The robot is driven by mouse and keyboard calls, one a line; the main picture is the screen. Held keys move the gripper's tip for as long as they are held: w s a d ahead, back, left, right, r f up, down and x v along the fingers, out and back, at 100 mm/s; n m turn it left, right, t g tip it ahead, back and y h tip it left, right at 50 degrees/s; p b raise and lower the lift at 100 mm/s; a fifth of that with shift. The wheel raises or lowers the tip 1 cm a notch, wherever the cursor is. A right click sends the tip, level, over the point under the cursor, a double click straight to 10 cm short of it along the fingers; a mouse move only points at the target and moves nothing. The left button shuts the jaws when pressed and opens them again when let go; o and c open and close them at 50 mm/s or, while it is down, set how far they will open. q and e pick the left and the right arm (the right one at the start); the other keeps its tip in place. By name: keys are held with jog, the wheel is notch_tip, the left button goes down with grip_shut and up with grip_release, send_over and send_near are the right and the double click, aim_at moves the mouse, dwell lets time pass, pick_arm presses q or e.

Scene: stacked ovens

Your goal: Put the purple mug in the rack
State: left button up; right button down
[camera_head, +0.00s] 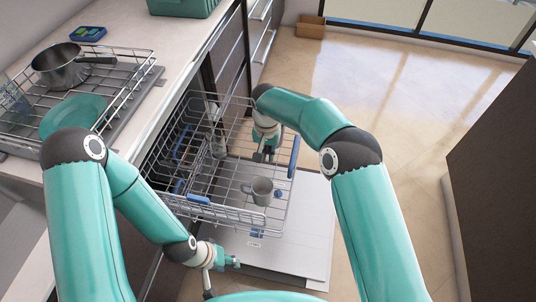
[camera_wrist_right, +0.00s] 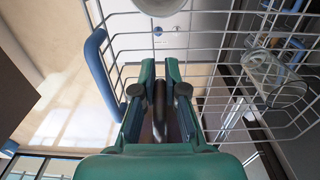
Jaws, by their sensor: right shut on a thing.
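My right gripper (camera_head: 264,153) is over the pulled-out dishwasher rack (camera_head: 230,212), near its right side. In the right wrist view, my right gripper (camera_wrist_right: 160,90) is shut on a dark, narrow thing (camera_wrist_right: 158,112) between its fingers. Its shape and colour are mostly hidden, so I cannot tell surely whether it is the purple mug. No other purple mug shows. A grey mug (camera_head: 262,191) stands in the rack near its front. My left gripper (camera_head: 230,262) is low, in front of the rack over the open door, and its jaws are too small to read.
The rack has blue handle clips (camera_head: 294,157) and a clear glass (camera_wrist_right: 274,80). A drying rack (camera_head: 125,75) with a pot (camera_head: 60,66) and green plate (camera_head: 72,116) stands on the left counter. The open dishwasher door (camera_head: 300,250) lies below the rack.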

jog(key=shift+f+b, duration=3.7)
jog(key=shift+f, duration=2.4)
jog(key=c, duration=1.2)
grip_release()
jog(key=shift+o, duration=0.2)
